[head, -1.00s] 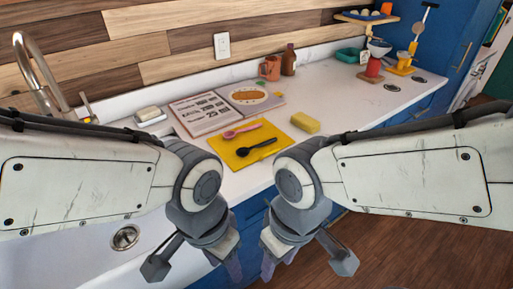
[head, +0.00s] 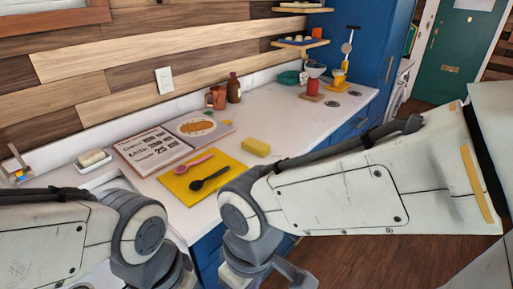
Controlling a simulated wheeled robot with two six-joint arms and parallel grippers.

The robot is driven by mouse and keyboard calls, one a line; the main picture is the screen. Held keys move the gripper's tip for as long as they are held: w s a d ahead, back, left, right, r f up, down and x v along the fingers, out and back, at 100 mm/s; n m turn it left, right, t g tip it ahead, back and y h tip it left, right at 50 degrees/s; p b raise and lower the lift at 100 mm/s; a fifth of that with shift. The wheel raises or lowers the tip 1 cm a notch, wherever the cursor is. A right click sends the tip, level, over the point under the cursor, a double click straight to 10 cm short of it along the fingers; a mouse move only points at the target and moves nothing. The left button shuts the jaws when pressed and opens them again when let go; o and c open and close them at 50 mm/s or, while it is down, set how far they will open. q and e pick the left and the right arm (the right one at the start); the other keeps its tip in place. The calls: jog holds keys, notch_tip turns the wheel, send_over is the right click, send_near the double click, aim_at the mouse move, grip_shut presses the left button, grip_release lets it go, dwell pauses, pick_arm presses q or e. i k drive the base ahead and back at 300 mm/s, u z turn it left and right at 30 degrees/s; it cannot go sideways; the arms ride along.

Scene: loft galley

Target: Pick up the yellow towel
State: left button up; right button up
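A flat yellow towel (head: 178,191) lies spread on the white counter, in the middle of the head view. A pink spoon (head: 194,163) and a black spoon (head: 210,178) lie on top of it. Part of its right edge is close to my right arm in the picture. My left wrist (head: 140,235) is at the bottom, left of centre, and my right wrist (head: 240,220) is at the bottom centre. Both are on the near side of the towel, apart from it.
A yellow sponge (head: 256,147) lies right of the towel. An open book (head: 150,150) lies behind it. A mug (head: 216,98), a brown bottle (head: 234,88) and a soap dish (head: 95,160) stand near the wall. The counter right of the sponge is clear.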

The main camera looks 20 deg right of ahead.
aim_at(261, 149)
jog(key=z, duration=0.55)
jog(key=k, duration=0.65)
jog(key=z, duration=0.9)
jog(key=i, duration=1.7)
jog(key=u, duration=1.05)
jog(key=i, duration=0.7)
jog(key=u, duration=0.75)
